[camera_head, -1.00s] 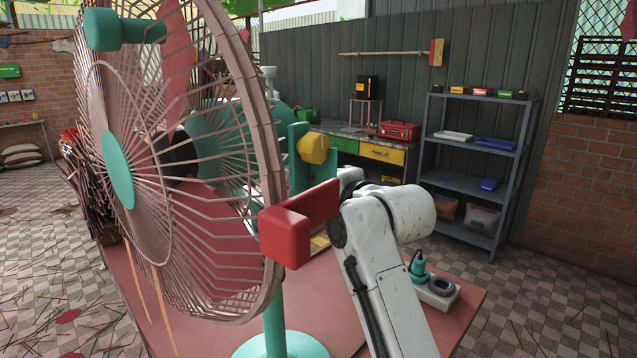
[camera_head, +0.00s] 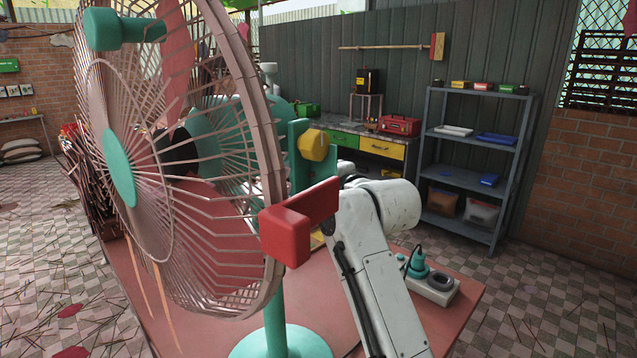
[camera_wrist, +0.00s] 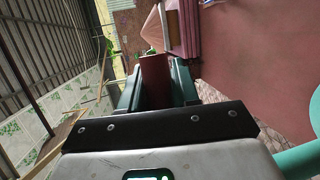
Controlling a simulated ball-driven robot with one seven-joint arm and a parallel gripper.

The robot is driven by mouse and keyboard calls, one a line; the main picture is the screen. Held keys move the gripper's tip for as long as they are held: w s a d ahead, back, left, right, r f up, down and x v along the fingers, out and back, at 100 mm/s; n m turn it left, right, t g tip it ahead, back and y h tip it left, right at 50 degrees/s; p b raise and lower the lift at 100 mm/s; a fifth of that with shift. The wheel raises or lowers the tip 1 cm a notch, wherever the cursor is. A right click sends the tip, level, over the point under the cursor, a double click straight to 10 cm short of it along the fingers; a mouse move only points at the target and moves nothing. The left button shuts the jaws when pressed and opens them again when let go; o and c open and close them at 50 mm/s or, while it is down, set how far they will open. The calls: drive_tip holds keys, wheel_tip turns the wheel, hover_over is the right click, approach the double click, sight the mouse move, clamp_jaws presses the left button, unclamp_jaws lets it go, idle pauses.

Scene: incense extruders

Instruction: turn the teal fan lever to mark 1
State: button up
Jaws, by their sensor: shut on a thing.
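The teal fan stands on the pink table, with a teal hub (camera_head: 119,168) and a wire cage at the left of the head view. Beside the cage is a red lever-like piece (camera_head: 287,236), a block with a flat bar running back to the right. An upright teal plate with a yellow knob (camera_head: 313,146) is behind it. In the wrist view my gripper (camera_wrist: 155,88) is shut on a dark red flat piece (camera_wrist: 153,68), seemingly this lever. I cannot make out any marks.
The pink table (camera_head: 450,312) carries a grey block with a teal plug (camera_head: 418,264) to the right of my arm. A metal shelf (camera_head: 465,178) and a workbench with a red toolbox (camera_head: 399,125) stand behind. The tiled floor at right is mostly clear.

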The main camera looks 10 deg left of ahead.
drive_tip(key=shift+f, duration=0.1)
clamp_jaws()
drive_tip(key=shift+w+a+n+g+y+b, duration=0.25)
drive_tip(key=shift+a+n+g+y+b, duration=0.35)
drive_tip(key=shift+a+b, duration=0.25)
drive_tip(key=shift+w+a+n+g+y+b, duration=0.2)
drive_tip(key=shift+a+n+g+y+b, duration=0.45)
drive_tip(key=shift+b, duration=0.35)
drive_tip(key=shift+w+a+n+g+y+b, duration=0.25)
drive_tip(key=shift+a+n+g+y+b, duration=0.3)
drive_tip(key=shift+a+b, duration=0.35)
drive_tip(key=o, duration=0.7)
unclamp_jaws()
drive_tip(key=shift+c, duration=0.2)
drive_tip(key=shift+o, duration=0.3)
